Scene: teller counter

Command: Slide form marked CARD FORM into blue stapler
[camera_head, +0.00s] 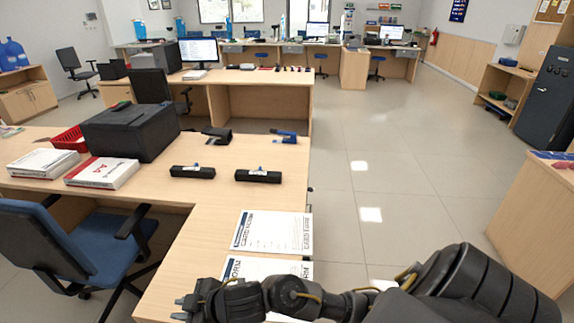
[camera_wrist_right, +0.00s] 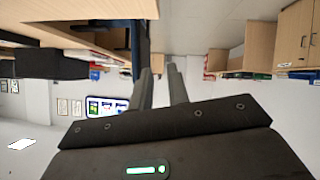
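Two white printed forms with dark blue side bands lie on the near desk. The upper form (camera_head: 272,231) seems to read CARD FORM, seen sideways. The lower form (camera_head: 262,266) is partly hidden by my right arm and its title is hard to read. The blue stapler (camera_head: 285,136) stands farther back on the desk, right of a black stapler (camera_head: 218,135). My right gripper (camera_head: 181,308) is over the near desk, left of the lower form. In the wrist view its fingers (camera_wrist_right: 162,88) are apart with nothing between them. My left gripper is out of view.
Two black bar-shaped holders (camera_head: 192,172) (camera_head: 258,176) stand between the forms and the staplers. A dark box (camera_head: 130,131), paper packs (camera_head: 102,173) and a red basket (camera_head: 70,140) are at the left. A blue chair (camera_head: 75,245) stands left. The floor to the right is clear.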

